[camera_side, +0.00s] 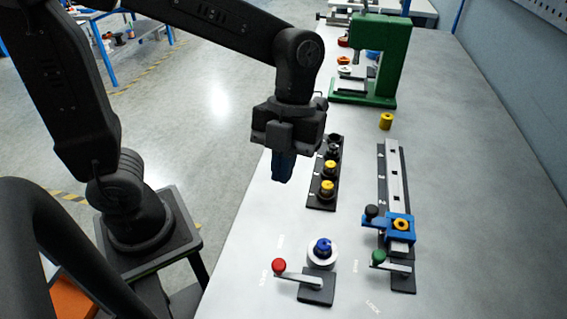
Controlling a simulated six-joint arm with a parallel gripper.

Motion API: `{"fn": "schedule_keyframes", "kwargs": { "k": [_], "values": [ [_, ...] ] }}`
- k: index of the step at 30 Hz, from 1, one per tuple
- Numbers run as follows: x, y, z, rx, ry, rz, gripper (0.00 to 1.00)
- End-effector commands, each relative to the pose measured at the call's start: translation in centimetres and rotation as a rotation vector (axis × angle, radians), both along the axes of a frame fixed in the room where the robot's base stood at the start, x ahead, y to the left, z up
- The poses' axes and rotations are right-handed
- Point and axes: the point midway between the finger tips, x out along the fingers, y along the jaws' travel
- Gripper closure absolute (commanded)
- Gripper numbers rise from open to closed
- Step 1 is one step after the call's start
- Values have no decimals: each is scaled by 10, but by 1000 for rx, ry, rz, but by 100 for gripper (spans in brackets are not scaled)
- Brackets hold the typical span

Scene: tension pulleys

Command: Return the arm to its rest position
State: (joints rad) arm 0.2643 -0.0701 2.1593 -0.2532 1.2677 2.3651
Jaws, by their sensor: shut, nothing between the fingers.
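My gripper (283,167) points down in the upper middle of the side view, with its blue fingers together and nothing between them. It is over the left edge of the grey table (470,190), left of a black holder (320,203). The holder carries several round pieces, including yellow ones (328,187). My gripper appears apart from them. A rail (396,170) with a blue carriage (400,229) stands to the right.
Near the front are a red-knobbed lever (279,265), a white disc with a blue hub (322,248) and a green-knobbed lever (378,257). A loose yellow cylinder (386,121) stands before a green press (385,60). The table's right side is clear.

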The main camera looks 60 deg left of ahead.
Motion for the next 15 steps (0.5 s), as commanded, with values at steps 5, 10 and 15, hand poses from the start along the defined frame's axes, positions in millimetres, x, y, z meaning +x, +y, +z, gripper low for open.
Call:
{"fn": "schedule_keyframes", "kwargs": {
  "k": [5,10,15],
  "values": [
    [1,1,4,0,-1,0,100],
    [1,1,3,1,-1,0,100],
    [0,4,5,18,-11,68,100]
  ]
}}
